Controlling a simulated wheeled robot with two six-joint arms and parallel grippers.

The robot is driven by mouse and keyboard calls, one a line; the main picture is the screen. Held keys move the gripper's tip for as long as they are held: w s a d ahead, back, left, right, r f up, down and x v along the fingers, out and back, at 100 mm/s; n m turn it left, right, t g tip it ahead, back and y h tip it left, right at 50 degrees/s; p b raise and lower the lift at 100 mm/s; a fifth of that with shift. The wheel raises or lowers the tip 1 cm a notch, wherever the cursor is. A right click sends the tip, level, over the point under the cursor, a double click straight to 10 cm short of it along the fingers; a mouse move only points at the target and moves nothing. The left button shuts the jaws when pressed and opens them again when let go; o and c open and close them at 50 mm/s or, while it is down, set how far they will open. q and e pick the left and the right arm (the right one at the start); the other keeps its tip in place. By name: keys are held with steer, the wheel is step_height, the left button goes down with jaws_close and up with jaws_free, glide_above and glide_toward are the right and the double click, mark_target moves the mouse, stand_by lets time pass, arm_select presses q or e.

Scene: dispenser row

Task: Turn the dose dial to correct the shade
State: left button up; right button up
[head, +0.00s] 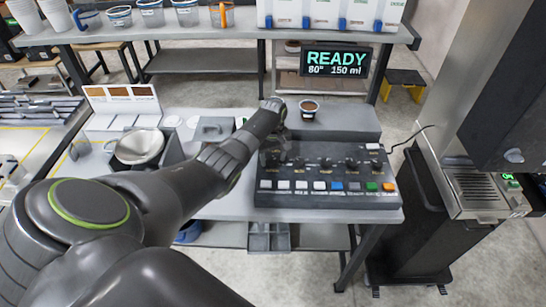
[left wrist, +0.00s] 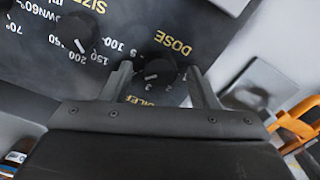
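The dose dial (left wrist: 158,68) is a round black knob with a pale pointer line, beside the gold word DOSE in the left wrist view. My left gripper (left wrist: 160,72) is open, with one finger on each side of the dial and small gaps showing. In the head view my left gripper (head: 275,140) is at the left end of the black control panel (head: 330,197) and hides that dial. A cup of brown liquid (head: 309,109) stands behind the panel. A card with brown shade patches (head: 122,93) stands at the left. My right gripper is not in view.
A size dial (left wrist: 76,32) sits beside the dose dial. Several other knobs and a row of coloured buttons (head: 388,187) are on the panel. A display (head: 336,62) reads READY, 80°, 150 ml. A metal bowl (head: 139,146) is left of my arm.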

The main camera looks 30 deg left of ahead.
mark_target(273, 160)
arm_select(q)
step_height(273, 160, up, 17)
steer(key=b, duration=0.2)
steer(key=shift+r, duration=0.2)
stand_by(0.4)
stand_by(0.3)
